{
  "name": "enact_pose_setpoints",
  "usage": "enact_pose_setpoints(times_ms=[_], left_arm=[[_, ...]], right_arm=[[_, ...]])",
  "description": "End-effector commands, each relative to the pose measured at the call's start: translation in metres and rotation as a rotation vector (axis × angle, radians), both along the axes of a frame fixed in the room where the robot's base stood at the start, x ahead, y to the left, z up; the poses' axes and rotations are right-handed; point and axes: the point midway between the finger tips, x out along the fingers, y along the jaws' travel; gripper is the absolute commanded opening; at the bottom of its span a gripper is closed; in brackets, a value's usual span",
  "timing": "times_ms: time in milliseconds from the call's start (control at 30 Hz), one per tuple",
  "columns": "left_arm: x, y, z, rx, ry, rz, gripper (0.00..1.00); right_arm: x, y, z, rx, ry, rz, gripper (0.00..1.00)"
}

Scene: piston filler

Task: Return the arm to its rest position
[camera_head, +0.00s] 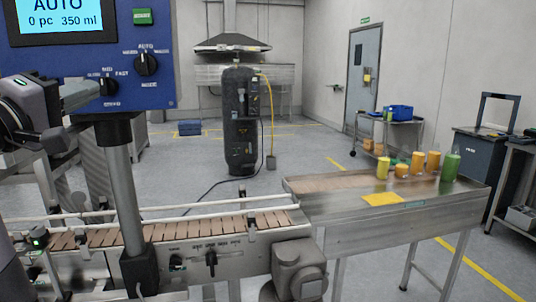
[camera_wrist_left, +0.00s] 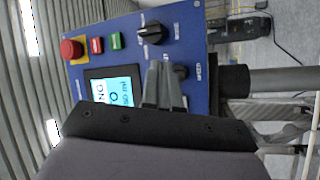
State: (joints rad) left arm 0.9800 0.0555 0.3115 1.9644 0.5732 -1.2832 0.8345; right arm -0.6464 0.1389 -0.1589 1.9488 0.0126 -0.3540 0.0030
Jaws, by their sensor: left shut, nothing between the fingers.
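My left gripper (camera_head: 97,90) comes in from the left edge in the head view. Its closed fingers are in front of the blue control panel (camera_head: 170,60), near the lower selector knob (camera_head: 108,87). I cannot tell whether they touch that knob. In the wrist view the fingers (camera_wrist_left: 160,66) are together and empty, beside the lower knob (camera_wrist_left: 181,71) and near the lit display (camera_wrist_left: 112,90). The upper knob (camera_head: 146,64) is clear of the gripper. My right gripper is in neither view.
The panel stands on a grey post (camera_head: 125,195) close to my left arm. Below runs a slatted conveyor (camera_head: 190,228) with rails. It leads to a steel table (camera_head: 400,215) holding several yellow and green containers. Open floor lies behind, around a black cylindrical machine (camera_head: 241,120).

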Motion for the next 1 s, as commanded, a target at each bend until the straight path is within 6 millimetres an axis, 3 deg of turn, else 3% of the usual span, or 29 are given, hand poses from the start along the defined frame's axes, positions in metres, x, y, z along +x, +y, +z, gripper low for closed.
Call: enact_pose_setpoints(times_ms=[33, 200, 467, 633, 767, 1000], left_arm=[[0.012, -0.001, -0.03, 0.039, 0.041, 0.029, 0.0], [0.035, -0.004, -0.123, 0.188, 0.136, 0.11, 0.0], [0.032, -0.014, -0.268, 0.456, 0.271, 0.173, 0.0], [0.005, -0.024, -0.36, 0.645, 0.346, 0.168, 0.0], [-0.028, -0.035, -0.425, 0.791, 0.393, 0.139, 0.0], [-0.115, -0.059, -0.529, 1.047, 0.45, 0.03, 0.0]], right_arm=[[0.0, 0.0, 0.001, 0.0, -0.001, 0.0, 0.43], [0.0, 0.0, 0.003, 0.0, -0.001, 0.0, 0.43], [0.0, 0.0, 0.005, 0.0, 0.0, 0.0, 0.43], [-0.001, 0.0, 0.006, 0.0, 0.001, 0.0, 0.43], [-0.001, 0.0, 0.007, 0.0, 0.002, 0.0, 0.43], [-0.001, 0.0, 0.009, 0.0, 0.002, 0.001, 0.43]])
